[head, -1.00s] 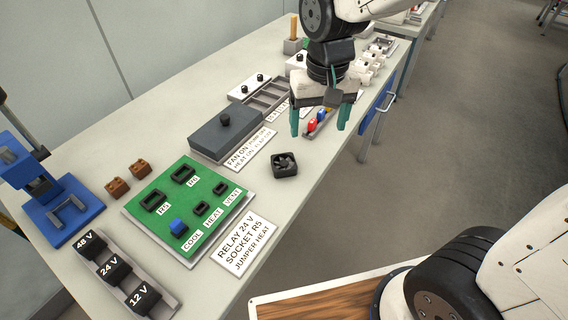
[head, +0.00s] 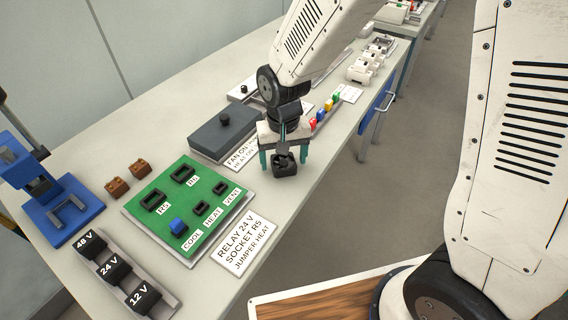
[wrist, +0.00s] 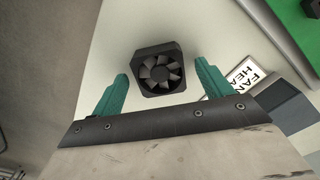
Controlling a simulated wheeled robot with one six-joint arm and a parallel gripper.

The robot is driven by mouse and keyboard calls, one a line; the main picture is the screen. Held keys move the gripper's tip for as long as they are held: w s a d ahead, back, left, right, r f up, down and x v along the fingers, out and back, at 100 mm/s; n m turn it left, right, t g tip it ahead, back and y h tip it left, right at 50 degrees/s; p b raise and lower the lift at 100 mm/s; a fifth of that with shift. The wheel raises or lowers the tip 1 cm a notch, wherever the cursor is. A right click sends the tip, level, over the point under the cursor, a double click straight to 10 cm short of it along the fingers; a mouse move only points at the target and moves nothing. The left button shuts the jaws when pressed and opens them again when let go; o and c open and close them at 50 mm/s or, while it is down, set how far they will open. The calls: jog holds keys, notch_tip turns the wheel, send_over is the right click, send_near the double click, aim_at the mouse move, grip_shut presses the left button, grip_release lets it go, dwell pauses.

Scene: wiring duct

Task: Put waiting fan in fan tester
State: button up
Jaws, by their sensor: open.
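The waiting fan (head: 285,168), a small black square fan, lies flat on the bench near its front edge. My gripper (head: 283,157) is open above it, with the green fingers on either side of the fan in the head view. In the wrist view the fan (wrist: 160,70) shows between and slightly beyond the fingertips, with a gap on both sides. Contact is not visible. No part is clearly marked as the fan tester. A blue fixture (head: 62,205) with a grey fork stands at the far left of the bench.
A grey box (head: 222,132) with a knob and a "FAN ON" label stands just left of my gripper. A green relay board (head: 180,205), a printed card (head: 246,243) and a voltage block (head: 112,270) lie nearer. Two brown blocks (head: 128,180) sit behind the board.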

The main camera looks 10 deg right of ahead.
jog(key=shift+f, duration=0.25)
jog(key=c, duration=1.2)
jog(key=shift+o, duration=0.2)
